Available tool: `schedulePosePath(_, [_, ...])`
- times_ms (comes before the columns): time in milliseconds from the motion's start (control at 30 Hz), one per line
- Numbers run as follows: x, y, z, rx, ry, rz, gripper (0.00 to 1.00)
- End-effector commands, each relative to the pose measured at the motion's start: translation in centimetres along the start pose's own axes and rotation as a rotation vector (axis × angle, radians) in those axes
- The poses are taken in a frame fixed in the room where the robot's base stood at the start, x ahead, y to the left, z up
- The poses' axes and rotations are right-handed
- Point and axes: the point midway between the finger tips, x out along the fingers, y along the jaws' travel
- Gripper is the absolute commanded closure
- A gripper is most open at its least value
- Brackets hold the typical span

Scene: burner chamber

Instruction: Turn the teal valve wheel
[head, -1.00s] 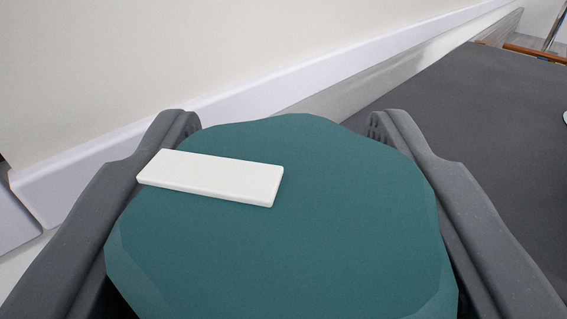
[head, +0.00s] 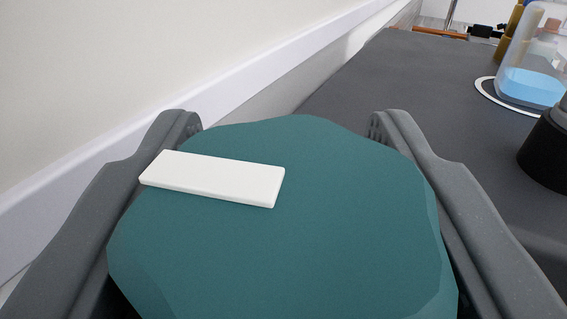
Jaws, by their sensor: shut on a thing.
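The teal valve wheel (head: 330,240) fills the lower middle of the head view. It has a wavy rim and a white bar mark (head: 212,179) on its face, left of centre. My gripper (head: 285,130) is shut on the wheel, with one grey finger along its left side and the other along its right side. The underside of the wheel and whatever it is mounted on are hidden.
A dark grey bench top (head: 390,85) stretches away behind and to the right. A flask with blue liquid (head: 530,80) stands on it at the upper right, near a black round object (head: 548,150). A pale wall (head: 130,70) with a white ledge runs along the left.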

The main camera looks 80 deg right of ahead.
Motion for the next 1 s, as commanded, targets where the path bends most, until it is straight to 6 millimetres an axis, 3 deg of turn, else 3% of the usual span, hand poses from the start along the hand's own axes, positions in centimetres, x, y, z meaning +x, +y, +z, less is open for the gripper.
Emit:
schedulePosePath(733, [-0.20, -0.15, -0.31, 0.003, 0.005, 0.020, 0.76])
schedulePosePath(767, [-0.20, -0.15, -0.31, 0.003, 0.005, 0.020, 0.47])
schedulePosePath(800, [-0.20, -0.14, -0.29, 0.003, 0.004, 0.021, 0.36])
schedulePosePath(833, [-0.19, -0.14, -0.28, 0.003, 0.004, 0.021, 0.31])
schedulePosePath(1000, [-0.10, -0.06, -0.18, 0.002, 0.003, 0.024, 0.31])
